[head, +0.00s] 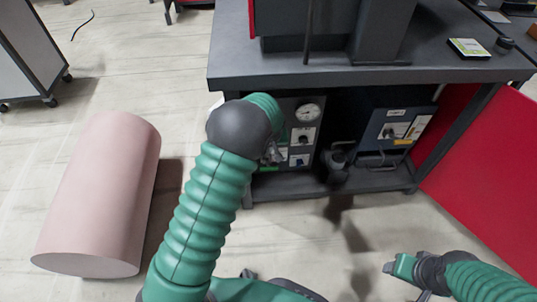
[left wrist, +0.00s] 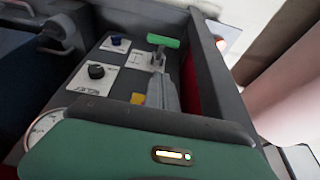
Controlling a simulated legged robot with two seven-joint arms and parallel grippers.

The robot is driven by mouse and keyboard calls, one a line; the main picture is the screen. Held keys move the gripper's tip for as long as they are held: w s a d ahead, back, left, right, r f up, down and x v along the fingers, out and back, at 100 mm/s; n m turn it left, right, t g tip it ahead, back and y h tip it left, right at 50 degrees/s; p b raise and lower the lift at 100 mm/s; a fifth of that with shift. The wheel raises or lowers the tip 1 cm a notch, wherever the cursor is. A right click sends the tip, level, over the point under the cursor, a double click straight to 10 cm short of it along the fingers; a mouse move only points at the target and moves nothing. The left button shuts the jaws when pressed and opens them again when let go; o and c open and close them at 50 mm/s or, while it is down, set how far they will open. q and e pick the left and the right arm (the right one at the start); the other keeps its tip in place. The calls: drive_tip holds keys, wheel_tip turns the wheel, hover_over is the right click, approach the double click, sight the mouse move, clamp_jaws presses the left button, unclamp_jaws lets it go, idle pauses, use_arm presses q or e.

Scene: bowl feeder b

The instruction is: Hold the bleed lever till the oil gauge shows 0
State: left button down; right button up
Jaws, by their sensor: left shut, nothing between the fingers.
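The bleed lever (left wrist: 163,42), with a green handle bar on a metal stem, stands on the panel in the left wrist view. In the head view my left arm mostly hides it. My left gripper (left wrist: 163,82) is shut and empty, its grey fingertips close to the lever's stem; I cannot tell whether they touch. It also shows in the head view (head: 271,153) in front of the panel. The round white oil gauge (head: 308,112) is at the panel's top; its reading is too small to tell. My right gripper (head: 393,268) hangs at lower right, away from the panel.
A pink cylinder (head: 98,195) lies on the floor at left.

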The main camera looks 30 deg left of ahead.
use_arm(q)
drive_tip(key=b, duration=0.4)
hover_over(268, 166)
wheel_tip(268, 166, down, 8)
drive_tip(key=shift+a+f, duration=0.1)
drive_tip(key=f+b, duration=0.1)
drive_tip(key=s+f+b, duration=0.1)
drive_tip(key=shift+s+d+f, duration=0.15)
drive_tip(key=shift+d+f, duration=0.15)
drive_tip(key=shift+d, duration=0.1)
drive_tip(key=shift+s, duration=0.1)
drive_tip(key=shift+d+f, duration=0.1)
